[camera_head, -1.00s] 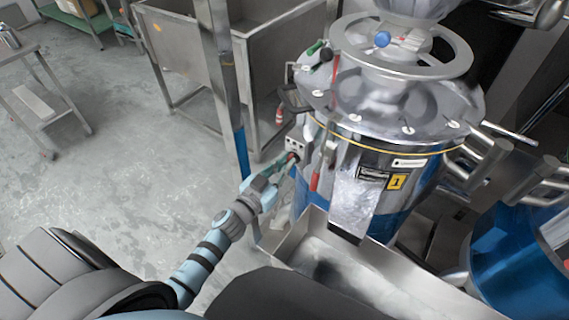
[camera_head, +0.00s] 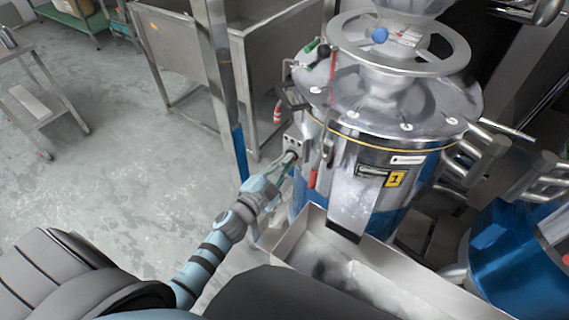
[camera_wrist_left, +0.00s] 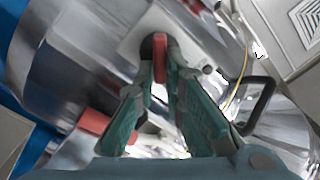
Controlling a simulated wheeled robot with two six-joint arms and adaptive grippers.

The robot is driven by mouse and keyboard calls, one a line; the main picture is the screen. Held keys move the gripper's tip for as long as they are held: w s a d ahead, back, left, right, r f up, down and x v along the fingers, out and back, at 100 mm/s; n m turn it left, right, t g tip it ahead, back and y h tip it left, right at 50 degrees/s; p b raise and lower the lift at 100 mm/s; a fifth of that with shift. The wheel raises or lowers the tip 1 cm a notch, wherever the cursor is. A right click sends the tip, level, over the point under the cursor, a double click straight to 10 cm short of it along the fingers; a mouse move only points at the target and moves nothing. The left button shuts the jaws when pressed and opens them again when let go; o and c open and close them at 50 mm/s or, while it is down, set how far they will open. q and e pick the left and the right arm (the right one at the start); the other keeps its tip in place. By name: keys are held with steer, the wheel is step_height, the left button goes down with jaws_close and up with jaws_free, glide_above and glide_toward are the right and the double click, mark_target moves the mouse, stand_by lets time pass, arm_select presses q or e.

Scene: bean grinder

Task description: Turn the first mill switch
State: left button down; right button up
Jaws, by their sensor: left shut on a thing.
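The first mill (camera_head: 388,165), a steel and blue drum with a yellow "1" label (camera_head: 396,180), stands right of centre in the head view. Its small switch box (camera_head: 296,142) is on the mill's left side. My left gripper (camera_head: 288,160) is at this box. In the left wrist view, the red switch knob (camera_wrist_left: 159,55) sits on a dark round base between the tips of my left gripper (camera_wrist_left: 162,75). The fingers are shut on the knob, which stands about in line with them. In the head view the fingers hide the knob. My right gripper is not in view.
A steel trough (camera_head: 330,265) lies below the mill's chute (camera_head: 352,205). A steel post (camera_head: 222,90) with a blue foot stands left of the gripper. A second blue mill (camera_head: 515,255) is at the right.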

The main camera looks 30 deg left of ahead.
arm_select(q)
steer(key=shift+d+f+m+b, duration=0.15)
steer(key=shift+m+b, duration=0.15)
steer(key=shift+m, duration=1.1)
steer(key=shift+a+f+m+b, duration=0.15)
steer(key=shift+m+b, duration=0.1)
steer(key=shift+m, duration=1.15)
steer(key=shift+d+f+m+b, duration=0.15)
steer(key=shift+m+b, duration=0.15)
steer(key=shift+m, duration=1.1)
steer(key=c, duration=1.7)
jaws_free()
steer(key=s, duration=0.4)
steer(key=s+a, duration=0.1)
steer(key=s, duration=0.7)
steer(key=shift+a, duration=0.35)
